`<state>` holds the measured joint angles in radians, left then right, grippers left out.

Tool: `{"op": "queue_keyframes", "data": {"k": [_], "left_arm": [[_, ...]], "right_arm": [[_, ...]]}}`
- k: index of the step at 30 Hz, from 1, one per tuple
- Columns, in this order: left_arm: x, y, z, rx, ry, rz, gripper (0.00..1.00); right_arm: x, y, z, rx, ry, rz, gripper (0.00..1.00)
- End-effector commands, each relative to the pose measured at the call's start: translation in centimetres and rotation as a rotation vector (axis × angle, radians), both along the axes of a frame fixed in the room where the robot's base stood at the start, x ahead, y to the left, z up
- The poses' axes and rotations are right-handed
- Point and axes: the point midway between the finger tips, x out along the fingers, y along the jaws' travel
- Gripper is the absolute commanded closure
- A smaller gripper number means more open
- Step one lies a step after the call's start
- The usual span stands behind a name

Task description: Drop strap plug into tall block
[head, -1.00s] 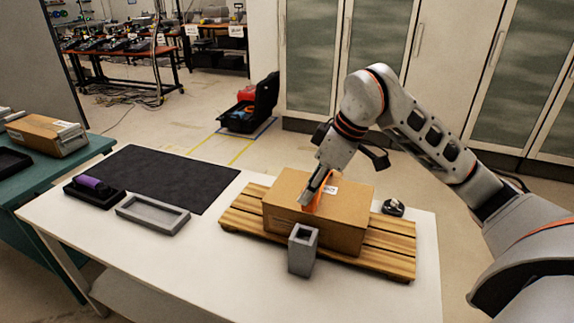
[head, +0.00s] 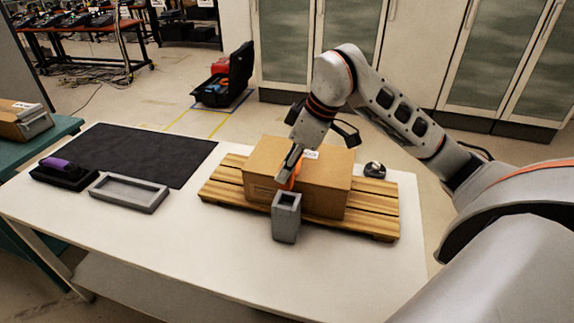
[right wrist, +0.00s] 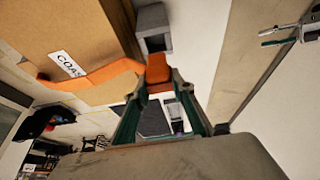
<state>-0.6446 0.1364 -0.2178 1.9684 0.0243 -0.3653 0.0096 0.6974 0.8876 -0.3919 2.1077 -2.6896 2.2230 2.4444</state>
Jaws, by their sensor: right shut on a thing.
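The tall block (head: 287,225) is a grey upright piece with a square opening on top, in front of the box. My right gripper (head: 286,180) is just above and behind it, shut on the orange strap plug. In the right wrist view my right gripper (right wrist: 158,90) pinches the plug (right wrist: 158,75). The tall block (right wrist: 153,20) shows just past the plug, its dark opening facing it; the plug seems outside it. The orange strap (right wrist: 95,88) lies along the box. What looks like my left gripper (right wrist: 268,38) is at the upper right, fingers apart and empty.
The cardboard box (head: 325,190) sits on a wooden pallet (head: 380,215). A grey tray (head: 112,201), a black tray (head: 50,177) with a purple item and a dark mat (head: 130,150) lie to the left. A round metal item (head: 374,169) stands at the right. The table's front is clear.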

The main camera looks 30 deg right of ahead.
Motion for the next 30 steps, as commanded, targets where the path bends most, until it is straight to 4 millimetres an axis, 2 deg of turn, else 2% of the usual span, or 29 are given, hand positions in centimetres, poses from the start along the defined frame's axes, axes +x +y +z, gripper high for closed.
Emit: {"op": "queue_keyframes", "data": {"k": [7,18,23,30], "left_arm": [[0.1,0.3,-1.3,0.005,-0.001,0.000,0.59],[-1.0,0.5,-5.3,0.012,0.031,0.000,0.59],[-1.0,0.5,-5.8,0.012,0.033,0.001,0.59],[-0.8,0.5,-5.3,0.010,0.024,0.002,0.59]], "right_arm": [[0.0,0.0,-1.7,0.000,0.002,-0.001,0.98],[-0.1,0.0,-5.4,0.001,0.003,0.001,0.98],[-0.1,0.0,-6.1,0.001,0.003,0.001,0.98],[-0.1,0.0,-6.0,0.001,0.001,0.001,0.98]]}}
